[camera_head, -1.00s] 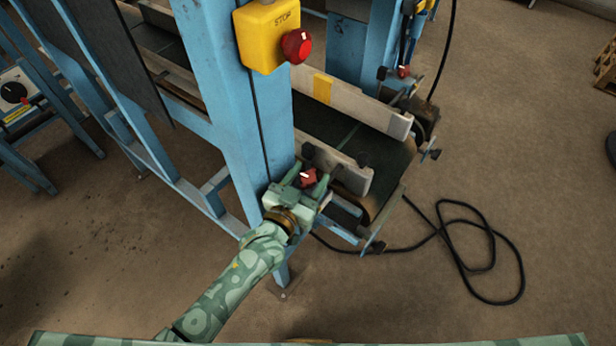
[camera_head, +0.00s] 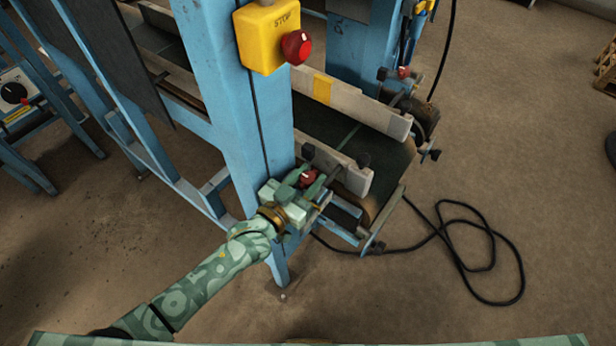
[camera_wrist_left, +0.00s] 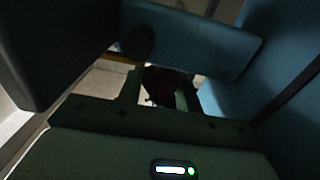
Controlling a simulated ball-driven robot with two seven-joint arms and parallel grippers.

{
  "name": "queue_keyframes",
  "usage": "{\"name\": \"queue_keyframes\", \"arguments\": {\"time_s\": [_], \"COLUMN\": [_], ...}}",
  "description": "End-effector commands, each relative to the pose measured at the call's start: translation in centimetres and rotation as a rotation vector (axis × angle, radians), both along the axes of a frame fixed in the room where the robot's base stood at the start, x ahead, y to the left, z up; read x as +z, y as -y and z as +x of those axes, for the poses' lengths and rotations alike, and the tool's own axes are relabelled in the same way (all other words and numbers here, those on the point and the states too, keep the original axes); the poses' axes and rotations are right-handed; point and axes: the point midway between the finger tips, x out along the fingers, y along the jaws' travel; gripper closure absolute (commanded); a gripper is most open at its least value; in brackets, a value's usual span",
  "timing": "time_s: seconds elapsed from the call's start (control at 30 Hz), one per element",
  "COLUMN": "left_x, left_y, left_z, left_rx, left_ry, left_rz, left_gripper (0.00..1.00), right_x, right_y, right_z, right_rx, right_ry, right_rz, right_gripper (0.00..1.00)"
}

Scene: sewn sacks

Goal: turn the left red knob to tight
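The left red knob (camera_head: 308,176) sits at the near end of the conveyor, beside the blue post. A pale mark shows on it. My left gripper (camera_head: 309,181) is at the knob, with one finger on each side of it. In the dark left wrist view, the knob (camera_wrist_left: 161,84) fills the space between the fingers and the gripper looks shut on it. The exact contact is hard to see. My right gripper is in neither view.
A yellow stop box (camera_head: 258,38) with a red button (camera_head: 296,46) is on the blue post (camera_head: 238,110) above my gripper. The conveyor belt (camera_head: 345,135) runs behind. Another red knob (camera_head: 404,72) is farther back. A black cable (camera_head: 470,265) lies on open floor at right.

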Motion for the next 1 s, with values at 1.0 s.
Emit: {"name": "queue_keyframes", "arguments": {"time_s": [1.0], "left_x": [0.1], "left_y": [-6.9], "left_z": [-9.3], "left_rx": [0.0], "left_ry": [-0.002], "left_rz": [0.002], "left_gripper": [0.46], "right_x": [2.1], "right_y": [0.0], "right_z": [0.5], "right_rx": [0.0], "right_ry": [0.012], "right_rz": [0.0], "right_gripper": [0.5]}}
